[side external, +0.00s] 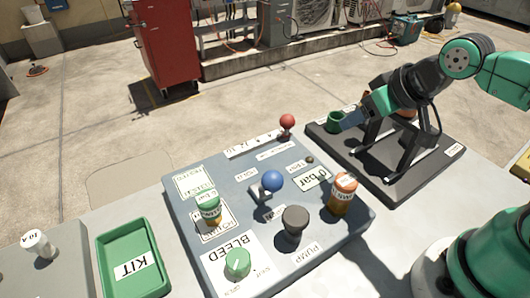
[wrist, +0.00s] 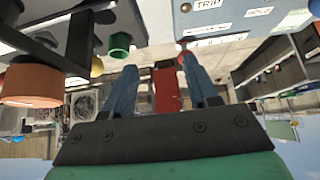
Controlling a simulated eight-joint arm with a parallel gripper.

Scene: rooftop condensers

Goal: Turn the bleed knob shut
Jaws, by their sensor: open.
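The bleed knob (side external: 237,262) is a round green knob on a white plate marked BLEED, at the near left corner of the grey panel (side external: 185,240) in the side view. Its small marks are hard to read. My gripper (side external: 345,120) is high at the right, over the black stand and well away from the knob. In the wrist view my gripper (wrist: 160,75) shows two blue fingers spread apart with nothing between them. The bleed knob is not seen in the wrist view.
The panel also carries a blue ball lever (side external: 272,181), a dark pump knob (side external: 295,218), a red ball (side external: 287,121), an orange cylinder (side external: 341,194) and a green-topped cylinder (side external: 207,207). A green KIT tray (side external: 108,285) lies left. A green cup (wrist: 119,45) is near my fingers.

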